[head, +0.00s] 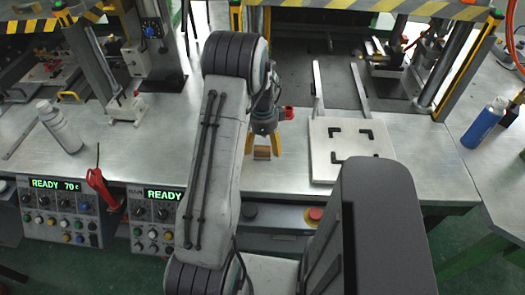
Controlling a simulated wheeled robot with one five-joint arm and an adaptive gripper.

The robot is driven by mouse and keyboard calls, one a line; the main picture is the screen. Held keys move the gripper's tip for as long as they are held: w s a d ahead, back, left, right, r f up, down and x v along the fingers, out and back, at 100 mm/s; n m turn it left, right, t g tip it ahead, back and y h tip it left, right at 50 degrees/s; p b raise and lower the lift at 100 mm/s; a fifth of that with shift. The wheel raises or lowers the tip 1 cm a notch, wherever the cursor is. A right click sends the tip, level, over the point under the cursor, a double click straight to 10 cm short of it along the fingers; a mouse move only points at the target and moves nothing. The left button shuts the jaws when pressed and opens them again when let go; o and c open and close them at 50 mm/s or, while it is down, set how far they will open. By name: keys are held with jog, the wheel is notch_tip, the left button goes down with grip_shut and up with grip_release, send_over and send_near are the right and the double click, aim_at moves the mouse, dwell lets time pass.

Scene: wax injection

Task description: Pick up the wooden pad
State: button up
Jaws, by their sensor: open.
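The wooden pad (262,153) is a small brown block on the metal table, near its front edge. My gripper (262,148) has yellow fingers that point down, one on each side of the pad. The gripper is open. My own arm hides part of the table to the left of the pad. I cannot tell whether the fingers touch the pad.
A white plate (325,171) with black corner marks lies to the right. A grey bottle (59,127) stands at left, a blue bottle (484,123) at right. Control boxes with green displays (55,184) and a red button (315,214) sit along the front.

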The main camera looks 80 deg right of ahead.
aim_at(262, 150)
jog(key=shift+w+f, duration=0.1)
jog(key=shift+f, duration=1.55)
jog(key=shift+c, duration=0.3)
jog(key=c, duration=1.2)
